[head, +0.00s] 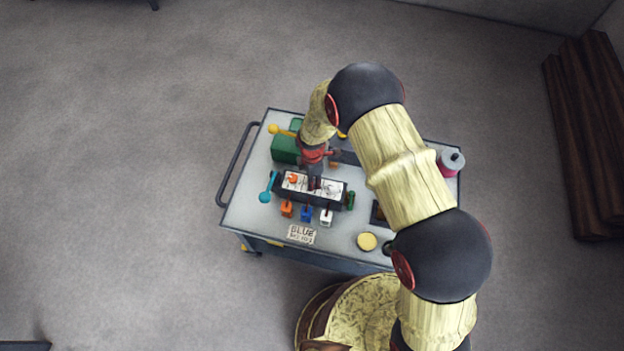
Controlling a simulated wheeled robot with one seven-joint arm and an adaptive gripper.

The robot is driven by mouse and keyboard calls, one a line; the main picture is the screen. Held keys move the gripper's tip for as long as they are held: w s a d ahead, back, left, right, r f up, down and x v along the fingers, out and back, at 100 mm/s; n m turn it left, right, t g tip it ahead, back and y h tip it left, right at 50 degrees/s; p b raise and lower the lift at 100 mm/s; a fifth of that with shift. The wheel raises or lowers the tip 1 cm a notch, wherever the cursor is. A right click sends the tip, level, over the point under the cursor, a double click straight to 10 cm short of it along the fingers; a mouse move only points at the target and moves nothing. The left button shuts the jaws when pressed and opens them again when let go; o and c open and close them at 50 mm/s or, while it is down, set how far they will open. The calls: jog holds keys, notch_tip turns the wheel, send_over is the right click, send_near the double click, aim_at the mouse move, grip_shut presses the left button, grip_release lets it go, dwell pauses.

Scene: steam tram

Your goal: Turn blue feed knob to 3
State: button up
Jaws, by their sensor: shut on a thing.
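A dark box with a white top panel (325,189) stands on the cart. An orange knob (293,179) shows at the panel's left and a pale knob (333,188) at its right. My gripper (314,184) points down at the middle of the panel, shut on the middle knob, in line with the blue block in front. The gripper hides that blue feed knob, so its pointer and setting cannot be read. A card (301,234) on the cart's front begins with "BLUE"; its smaller line is too small to read.
Orange (286,208), blue (306,213) and white (326,217) blocks sit before the box. A teal lever (267,188) is at its left. A green body (285,148) stands behind, a yellow disc (366,241) front right, a pink-and-grey spool (451,161) far right.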

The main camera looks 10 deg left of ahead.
jog(key=shift+n, duration=0.5)
jog(key=o, duration=1.1)
jog(key=shift+o, duration=0.2)
notch_tip(320, 180, up, 12)
dwell(0.3)
